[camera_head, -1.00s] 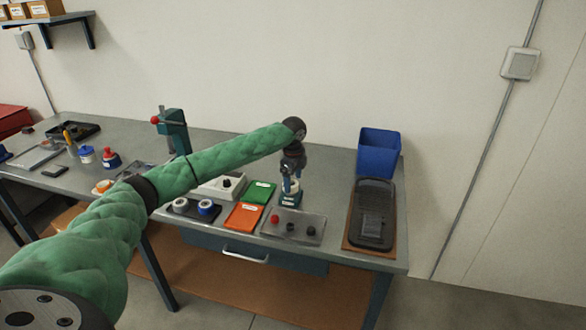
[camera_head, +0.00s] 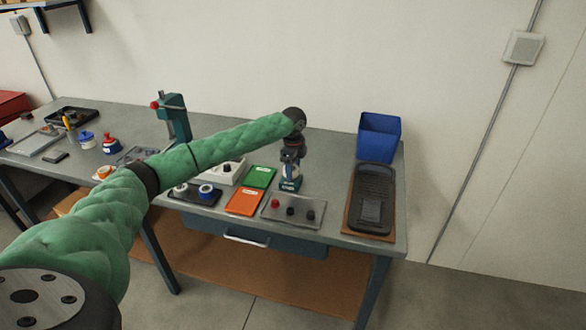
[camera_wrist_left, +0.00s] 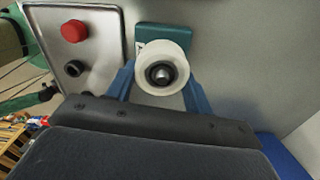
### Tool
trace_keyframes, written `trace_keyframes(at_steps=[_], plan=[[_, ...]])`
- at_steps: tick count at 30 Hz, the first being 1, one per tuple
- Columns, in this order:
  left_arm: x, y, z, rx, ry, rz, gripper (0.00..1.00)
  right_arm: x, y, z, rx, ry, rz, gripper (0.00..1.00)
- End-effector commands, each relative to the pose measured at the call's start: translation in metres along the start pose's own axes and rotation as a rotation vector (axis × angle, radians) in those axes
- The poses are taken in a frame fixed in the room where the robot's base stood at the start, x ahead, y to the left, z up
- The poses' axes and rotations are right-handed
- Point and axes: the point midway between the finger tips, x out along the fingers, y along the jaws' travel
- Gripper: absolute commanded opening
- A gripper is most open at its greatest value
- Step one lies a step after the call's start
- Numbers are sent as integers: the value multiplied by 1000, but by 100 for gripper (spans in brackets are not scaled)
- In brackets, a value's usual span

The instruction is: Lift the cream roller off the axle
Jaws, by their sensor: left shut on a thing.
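The cream roller (camera_wrist_left: 163,68) shows in the left wrist view as a pale ring with a dark hub and a metal axle end (camera_wrist_left: 161,74) in its middle. It is on a small blue-teal stand (camera_wrist_left: 150,29). My left gripper (camera_wrist_left: 160,82) has its blue fingers on both sides of the roller and is shut on it. In the head view my left gripper (camera_head: 290,172) points down at the stand (camera_head: 289,185), and the roller is small there. I cannot tell whether the roller has risen on the axle. My right gripper is not in view.
A tray with red and black knobs (camera_head: 293,222) lies in front of the stand. Green (camera_head: 259,177) and orange (camera_head: 245,202) boxes are to its left. A blue bin (camera_head: 379,137) and a black ribbed item on a brown board (camera_head: 372,200) are to its right.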

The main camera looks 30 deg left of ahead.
Motion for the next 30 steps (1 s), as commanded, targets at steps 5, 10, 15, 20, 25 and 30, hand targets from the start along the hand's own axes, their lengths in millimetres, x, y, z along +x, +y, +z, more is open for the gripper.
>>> trace_keyframes(at_steps=[5,10,15,20,25,30], plan=[[-4,0,0,0,0,-1,29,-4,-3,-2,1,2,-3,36],[-11,0,0,0,0,-1,29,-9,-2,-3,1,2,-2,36],[-18,0,0,0,0,-1,29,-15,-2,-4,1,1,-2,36],[-24,0,0,0,0,-1,29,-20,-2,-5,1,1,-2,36],[-31,0,0,0,1,-1,29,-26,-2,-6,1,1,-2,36],[-38,0,0,0,0,-1,29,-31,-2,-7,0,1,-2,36]])
